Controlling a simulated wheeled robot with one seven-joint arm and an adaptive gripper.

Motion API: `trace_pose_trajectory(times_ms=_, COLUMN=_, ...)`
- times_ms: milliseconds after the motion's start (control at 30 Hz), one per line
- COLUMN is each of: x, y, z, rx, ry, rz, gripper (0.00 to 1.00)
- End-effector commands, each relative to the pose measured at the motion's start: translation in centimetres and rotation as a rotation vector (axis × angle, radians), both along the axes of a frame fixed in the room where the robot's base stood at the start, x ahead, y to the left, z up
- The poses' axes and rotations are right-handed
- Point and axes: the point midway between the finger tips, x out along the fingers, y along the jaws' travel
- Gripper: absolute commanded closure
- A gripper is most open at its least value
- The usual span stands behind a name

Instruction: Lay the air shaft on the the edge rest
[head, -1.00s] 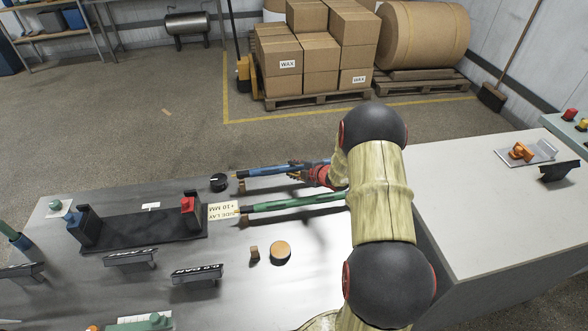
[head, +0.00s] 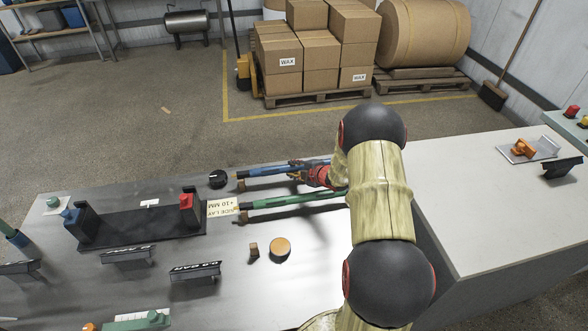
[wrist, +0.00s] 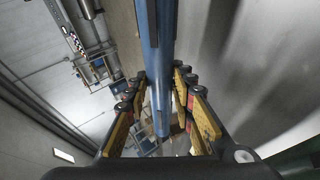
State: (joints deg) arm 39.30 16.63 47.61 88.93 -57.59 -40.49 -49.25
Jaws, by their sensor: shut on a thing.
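A black knob (head: 217,179) stands just left of the blue shaft's end. A round tan-topped piece (head: 280,247) and a small brown block (head: 253,249) stand nearer. A dark tray with blue and red uprights (head: 140,230) is on the left. The white counter (head: 480,200) at right is mostly clear.

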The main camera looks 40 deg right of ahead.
Motion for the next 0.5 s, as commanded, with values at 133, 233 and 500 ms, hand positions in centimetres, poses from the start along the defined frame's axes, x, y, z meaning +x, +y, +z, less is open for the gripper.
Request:
trace_pose_trajectory(times_ms=133, x=0.13, y=-0.08, z=-0.14, rx=-0.002, ry=-0.004, rz=0.0, gripper=1.0)
trace_pose_trajectory(times_ms=233, x=0.13, y=-0.08, z=-0.34, rx=-0.002, ry=-0.004, rz=0.0, gripper=1.0)
trace_pose_trajectory(times_ms=500, x=0.12, y=-0.07, z=-0.53, rx=-0.002, ry=-0.004, rz=0.0, gripper=0.69)
